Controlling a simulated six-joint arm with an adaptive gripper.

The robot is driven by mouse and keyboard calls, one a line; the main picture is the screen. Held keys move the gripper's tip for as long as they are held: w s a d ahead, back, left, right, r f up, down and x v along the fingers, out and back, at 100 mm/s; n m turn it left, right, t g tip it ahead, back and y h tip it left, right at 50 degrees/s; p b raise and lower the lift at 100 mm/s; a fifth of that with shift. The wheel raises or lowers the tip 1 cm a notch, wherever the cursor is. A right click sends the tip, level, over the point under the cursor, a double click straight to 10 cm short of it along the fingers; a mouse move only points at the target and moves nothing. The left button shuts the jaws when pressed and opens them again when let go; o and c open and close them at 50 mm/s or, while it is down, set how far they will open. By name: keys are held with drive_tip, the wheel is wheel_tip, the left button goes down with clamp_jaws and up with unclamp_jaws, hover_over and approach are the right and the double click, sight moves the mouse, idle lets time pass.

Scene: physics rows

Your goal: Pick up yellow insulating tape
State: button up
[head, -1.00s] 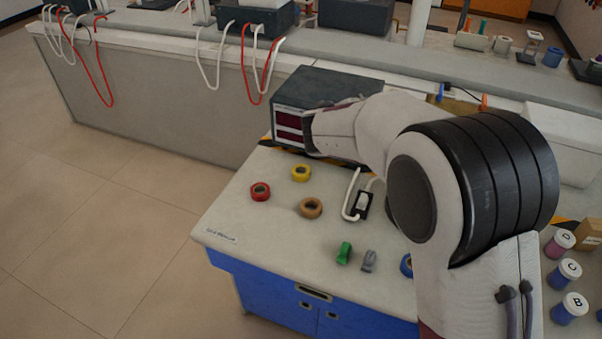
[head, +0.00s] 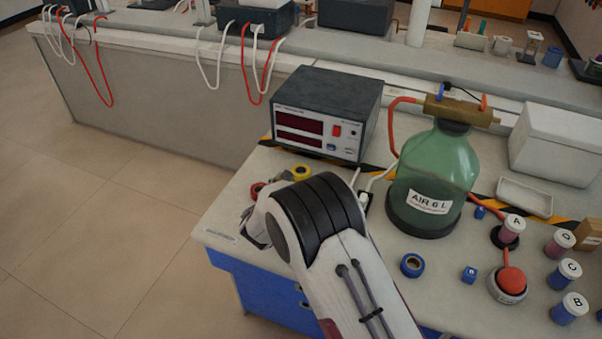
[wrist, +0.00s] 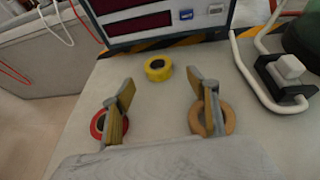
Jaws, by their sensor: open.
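The yellow insulating tape (wrist: 158,68) lies flat on the bench in the wrist view, ahead of my gripper and between the lines of its fingers. In the head view the yellow tape (head: 300,172) shows just beyond my arm, partly hidden. My gripper (wrist: 163,86) is open and empty, its fingers apart, with the tape a little beyond the fingertips. In the head view my gripper is mostly hidden behind my arm.
A red tape roll (wrist: 97,125) sits by the left finger and a tan roll (wrist: 222,118) by the right finger. The meter box (head: 318,115) stands behind the yellow tape. A white cable (wrist: 262,85) and green bottle (head: 433,175) are to the right.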

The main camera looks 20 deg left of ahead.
sight(302, 169)
drive_tip(key=shift+f, duration=0.1)
idle(0.3)
drive_tip(key=shift+x, duration=1.25)
drive_tip(key=shift+w, duration=0.1)
drive_tip(key=shift+x, duration=2.5)
drive_tip(key=shift+a, duration=0.2)
drive_tip(key=c, duration=1)
